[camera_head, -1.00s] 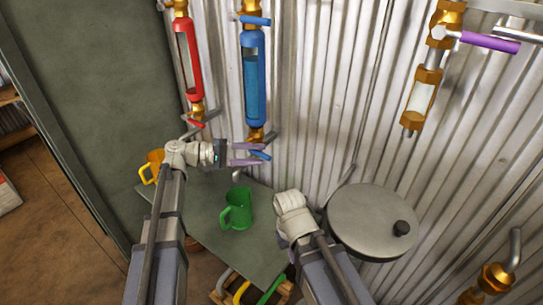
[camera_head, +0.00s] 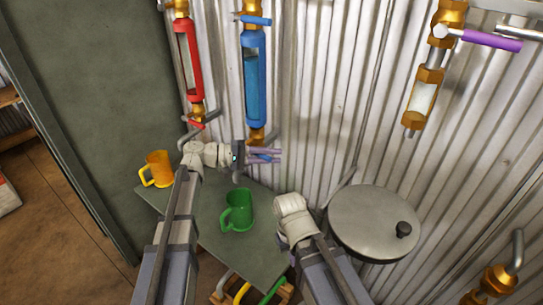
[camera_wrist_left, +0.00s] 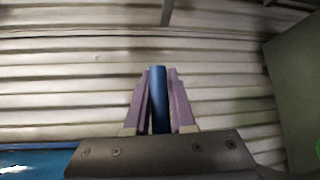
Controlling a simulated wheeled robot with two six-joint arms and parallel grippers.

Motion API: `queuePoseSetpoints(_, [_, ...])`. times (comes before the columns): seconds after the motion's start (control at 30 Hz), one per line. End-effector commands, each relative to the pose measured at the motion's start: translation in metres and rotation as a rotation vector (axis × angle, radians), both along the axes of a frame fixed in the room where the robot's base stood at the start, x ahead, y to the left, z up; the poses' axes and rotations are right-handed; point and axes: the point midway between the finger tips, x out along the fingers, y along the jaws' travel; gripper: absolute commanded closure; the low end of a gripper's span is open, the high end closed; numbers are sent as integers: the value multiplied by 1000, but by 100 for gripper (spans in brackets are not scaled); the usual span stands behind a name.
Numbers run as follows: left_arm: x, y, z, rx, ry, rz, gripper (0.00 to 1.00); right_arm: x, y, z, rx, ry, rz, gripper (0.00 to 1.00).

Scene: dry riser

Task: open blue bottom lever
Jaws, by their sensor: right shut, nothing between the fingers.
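The blue bottom lever (camera_wrist_left: 159,100) sticks out below the blue sight-glass column (camera_head: 255,85) on the corrugated wall. My left gripper (camera_head: 266,155) is at this lever, its two purple fingers one on each side of it. In the left wrist view the fingers of my left gripper (camera_wrist_left: 159,105) lie close along both sides of the lever and look shut on it.
A green mug (camera_head: 238,210) and an orange mug (camera_head: 157,169) stand on the grey-green table (camera_head: 215,240) under the columns. A red column (camera_head: 190,65) is left of the blue one. A round grey lid (camera_head: 372,222) is at the right. A purple lever (camera_head: 490,40) is at upper right.

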Motion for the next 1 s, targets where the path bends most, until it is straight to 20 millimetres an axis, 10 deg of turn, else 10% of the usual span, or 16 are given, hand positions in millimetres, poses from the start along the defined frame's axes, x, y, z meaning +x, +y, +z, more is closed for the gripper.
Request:
queuePoseSetpoints(0.2, [0, 0, 0, 0, 0, 0, 100, 0, 0, 0, 0, 0, 0, 100])
queuePoseSetpoints(1.0, [0, 0, 0, 1, 0, 0, 100, 0, 0, 0, 0, 0, 0, 100])
